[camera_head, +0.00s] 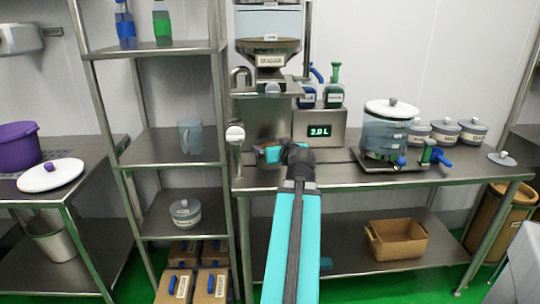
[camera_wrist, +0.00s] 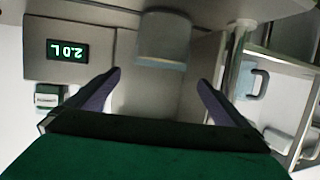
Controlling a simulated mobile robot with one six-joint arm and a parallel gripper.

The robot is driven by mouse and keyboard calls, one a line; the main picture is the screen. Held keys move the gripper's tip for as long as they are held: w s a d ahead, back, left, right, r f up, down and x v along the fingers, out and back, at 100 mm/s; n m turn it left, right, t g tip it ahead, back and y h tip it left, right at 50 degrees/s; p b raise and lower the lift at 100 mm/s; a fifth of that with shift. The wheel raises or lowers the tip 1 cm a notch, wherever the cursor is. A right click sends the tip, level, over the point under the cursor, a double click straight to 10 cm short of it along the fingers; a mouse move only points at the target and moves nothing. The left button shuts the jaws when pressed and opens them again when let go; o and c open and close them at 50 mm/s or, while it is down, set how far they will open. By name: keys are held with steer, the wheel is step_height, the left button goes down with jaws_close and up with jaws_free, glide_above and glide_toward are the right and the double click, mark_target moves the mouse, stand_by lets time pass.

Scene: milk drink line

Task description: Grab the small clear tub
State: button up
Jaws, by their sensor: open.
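A small clear tub (camera_wrist: 163,42) shows in the wrist view, which is upside down. It appears to stand on the counter beside the display box, beyond my fingertips and between their lines. In the head view the tub (camera_head: 260,155) is mostly hidden behind my gripper (camera_head: 277,153). My gripper is open in the wrist view (camera_wrist: 159,79), with one finger to each side and nothing between the tips. The gap between tips and tub is hard to judge.
The sugar dispenser (camera_head: 268,50) hangs above. A display box (camera_head: 320,128) reading 2.0 L stands right of my gripper; a steel rack (camera_head: 180,147) is left. A large lidded dispenser (camera_head: 387,130) and lidded tubs (camera_head: 444,132) stand farther right. The counter front (camera_head: 330,175) is clear.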

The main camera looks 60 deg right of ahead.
mark_target(265, 142)
steer(key=shift+w+d+p, duration=0.55)
steer(key=shift+w+p, duration=0.15)
steer(key=shift+p, duration=3.1)
steer(key=p, duration=0.5)
steer(key=shift+w+d+f+p, duration=0.1)
steer(key=shift+d+f+p, duration=0.1)
steer(key=shift+f+p, duration=0.1)
steer(key=shift+p+x, duration=0.6)
steer(key=shift+x, duration=2.35)
steer(key=shift+a+f, duration=0.1)
steer(key=shift+f, duration=0.05)
steer(key=shift+p+x, duration=1.1)
steer(key=shift+x, duration=0.45)
steer(key=shift+p+x, duration=0.3)
steer(key=shift+x, duration=0.75)
steer(key=c, duration=1.8)
